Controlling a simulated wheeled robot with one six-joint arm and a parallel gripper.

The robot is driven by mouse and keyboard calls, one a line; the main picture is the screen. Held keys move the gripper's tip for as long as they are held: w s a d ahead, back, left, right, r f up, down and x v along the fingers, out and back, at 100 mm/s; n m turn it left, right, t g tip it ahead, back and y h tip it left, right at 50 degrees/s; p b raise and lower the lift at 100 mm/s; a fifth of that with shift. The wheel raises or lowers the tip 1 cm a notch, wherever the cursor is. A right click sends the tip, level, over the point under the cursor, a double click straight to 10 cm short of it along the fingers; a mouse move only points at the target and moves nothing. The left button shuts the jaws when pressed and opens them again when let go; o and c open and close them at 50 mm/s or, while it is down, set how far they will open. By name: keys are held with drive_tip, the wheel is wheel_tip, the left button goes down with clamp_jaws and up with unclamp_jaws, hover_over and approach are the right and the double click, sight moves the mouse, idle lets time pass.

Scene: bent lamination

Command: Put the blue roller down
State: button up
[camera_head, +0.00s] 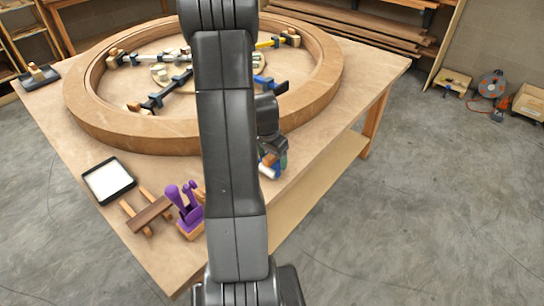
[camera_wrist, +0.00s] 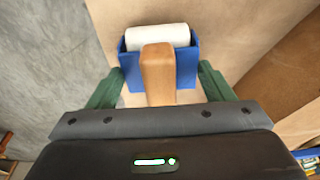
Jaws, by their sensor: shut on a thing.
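The blue roller (camera_wrist: 187,68) is in the wrist view, with a white cylinder in a blue frame and a wooden handle pointing toward the camera. My gripper (camera_wrist: 163,88) has its green fingers on either side of the frame, shut on it. In the head view the roller (camera_head: 266,171) shows small and partly hidden beside my arm, near the right edge of the workbench (camera_head: 105,235). My gripper (camera_head: 276,158) is mostly covered there by my own wrist. I cannot tell whether the roller touches the bench top.
A large wooden ring (camera_head: 100,118) with several clamps inside fills the back of the bench. A white-filled black tray (camera_head: 108,181), a brown block on two sticks (camera_head: 148,213) and a purple tool (camera_head: 185,203) are at the front. Bare bench lies between tray and ring.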

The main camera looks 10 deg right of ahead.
drive_tip(key=shift+s+f+b, duration=0.15)
drive_tip(key=shift+f+b, duration=0.45)
drive_tip(key=shift+f, duration=0.05)
drive_tip(key=shift+c, duration=0.9)
drive_tip(key=o, duration=1.3)
drive_tip(key=shift+r, duration=0.1)
drive_tip(key=shift+r+p, duration=0.55)
drive_tip(key=shift+p, duration=0.2)
drive_tip(key=r, duration=0.4)
drive_tip(key=a+r, duration=0.1)
drive_tip(key=r, duration=0.3)
drive_tip(key=s+r, duration=0.1)
drive_tip(key=r, duration=0.3)
drive_tip(key=shift+a, duration=0.25)
drive_tip(key=shift+f, duration=0.15)
